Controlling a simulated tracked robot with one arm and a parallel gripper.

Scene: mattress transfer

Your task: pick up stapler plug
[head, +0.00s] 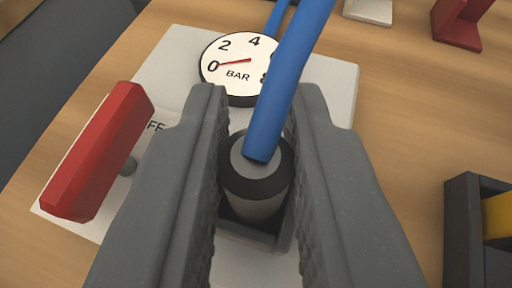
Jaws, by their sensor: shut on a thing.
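The stapler plug (255,190) is a dark cylinder with a grey top, and a blue hose (287,80) rises from it toward the top of the view. My gripper (254,170) has its two ridged grey fingers on either side of the plug and is shut on it. The plug stands roughly upright above or in a dark square holder (240,236) on the grey-white panel. Whether its lower end is still seated in the holder cannot be told.
The panel (175,58) carries a round BAR gauge (225,75) reading near 0 and a red lever (98,150) at left. A dark box (465,235) with a yellow part stands at right. A red object (458,22) lies at top right. Wooden table (405,120) between is clear.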

